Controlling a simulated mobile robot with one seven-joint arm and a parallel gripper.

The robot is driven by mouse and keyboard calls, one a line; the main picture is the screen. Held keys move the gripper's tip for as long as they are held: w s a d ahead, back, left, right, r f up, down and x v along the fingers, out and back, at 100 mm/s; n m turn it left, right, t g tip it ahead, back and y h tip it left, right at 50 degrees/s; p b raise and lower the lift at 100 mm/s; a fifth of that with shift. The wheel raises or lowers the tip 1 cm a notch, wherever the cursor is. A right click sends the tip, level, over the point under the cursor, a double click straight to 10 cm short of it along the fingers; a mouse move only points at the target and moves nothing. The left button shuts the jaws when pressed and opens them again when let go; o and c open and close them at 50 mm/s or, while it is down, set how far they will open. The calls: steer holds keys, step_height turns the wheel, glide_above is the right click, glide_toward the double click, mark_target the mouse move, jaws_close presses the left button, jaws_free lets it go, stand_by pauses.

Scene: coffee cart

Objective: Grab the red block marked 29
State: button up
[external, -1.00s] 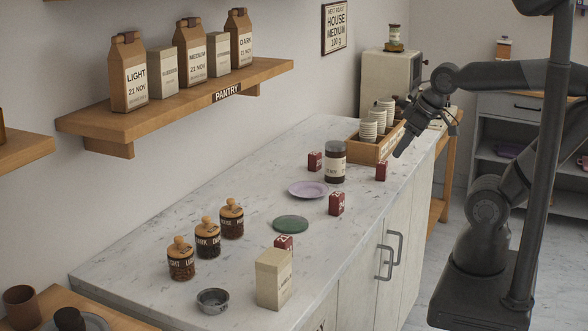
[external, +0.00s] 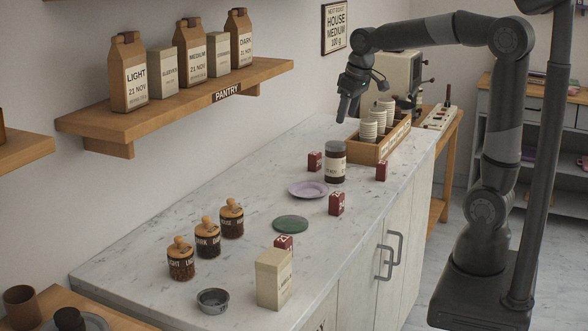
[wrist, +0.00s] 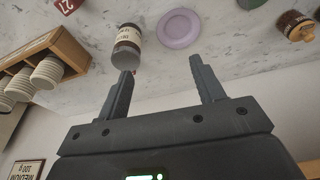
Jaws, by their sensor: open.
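Several red blocks are on the marble counter: one by the wall (external: 315,161), one near the right edge (external: 381,170), one right of the plate (external: 336,203), and one behind a cream carton (external: 284,241). Their numbers are too small to read in the external view. In the wrist view, a red block at the top edge (wrist: 67,5) reads 27. I cannot read 29 on any block. My gripper (external: 347,110) is open and empty, high above the counter's far end, left of the cup crate. Its fingers (wrist: 162,68) are spread in the wrist view.
A dark jar (external: 335,162) stands between the two far blocks. The wooden crate (external: 394,141) holds paper cups. A lilac plate (external: 307,189), green disc (external: 290,224), wood-lidded jars (external: 207,240), metal bowl (external: 212,301) and cream carton (external: 273,278) are nearer. The pantry shelf (external: 190,95) juts above.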

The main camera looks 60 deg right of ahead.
steer(key=w+d+f+g, duration=0.1)
steer(key=w+d+f, duration=0.3)
steer(key=w+d, duration=0.4)
steer(key=g, duration=0.2)
glide_above(315, 153)
step_height(315, 153, down, 7)
steer(key=shift+w+d+f, duration=0.1)
steer(key=shift+d, duration=0.05)
step_height(315, 153, down, 6)
steer(key=shift+r, duration=0.25)
steer(key=shift+f, duration=2.75)
steer(key=c, duration=1.1)
